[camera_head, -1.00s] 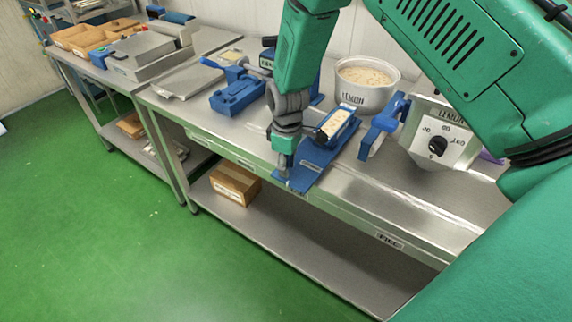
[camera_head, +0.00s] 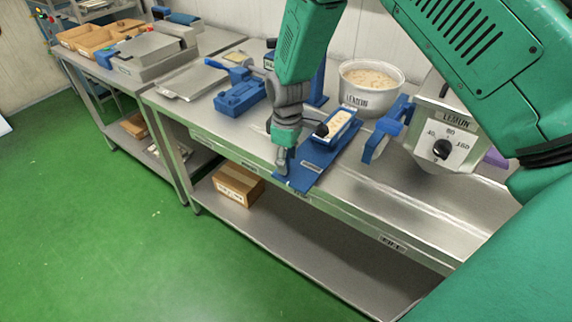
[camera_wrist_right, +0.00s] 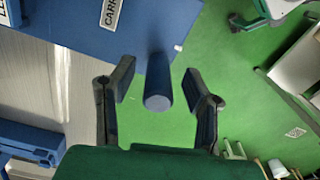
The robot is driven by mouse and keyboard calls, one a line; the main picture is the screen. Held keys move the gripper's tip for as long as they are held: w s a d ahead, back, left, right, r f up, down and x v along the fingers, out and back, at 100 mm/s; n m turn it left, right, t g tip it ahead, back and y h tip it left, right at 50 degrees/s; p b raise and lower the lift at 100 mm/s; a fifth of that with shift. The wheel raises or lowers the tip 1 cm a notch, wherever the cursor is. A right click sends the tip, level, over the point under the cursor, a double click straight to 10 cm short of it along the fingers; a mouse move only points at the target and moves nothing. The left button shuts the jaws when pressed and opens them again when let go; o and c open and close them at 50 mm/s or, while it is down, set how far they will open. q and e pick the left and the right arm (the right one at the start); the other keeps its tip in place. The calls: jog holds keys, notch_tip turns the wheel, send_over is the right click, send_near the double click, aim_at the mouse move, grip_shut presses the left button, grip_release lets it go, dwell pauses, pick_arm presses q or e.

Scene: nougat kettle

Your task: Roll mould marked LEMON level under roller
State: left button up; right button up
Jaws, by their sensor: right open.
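A blue mould with pale nougat in it (camera_head: 341,125) lies on a flat blue carriage plate (camera_head: 318,160) at the bench's front edge. No marking on this mould can be read. A blue post (camera_head: 318,84) stands behind; my right arm hides part of that area, and I cannot make out the roller. My right gripper (camera_head: 281,161) is at the near left end of the plate. In the right wrist view its two fingers are open, one on each side of a round blue handle (camera_wrist_right: 158,98), with gaps to both. My left gripper is not in view.
A pot marked LEMON (camera_head: 369,97) and a dial box marked LEMON (camera_head: 443,140) stand on the bench right of the mould. A blue block (camera_head: 240,97) and a metal tray (camera_head: 193,82) are at left. A cardboard box (camera_head: 238,186) is on the lower shelf.

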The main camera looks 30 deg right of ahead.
notch_tip(320, 180, up, 10)
jog(key=shift+f, duration=0.15)
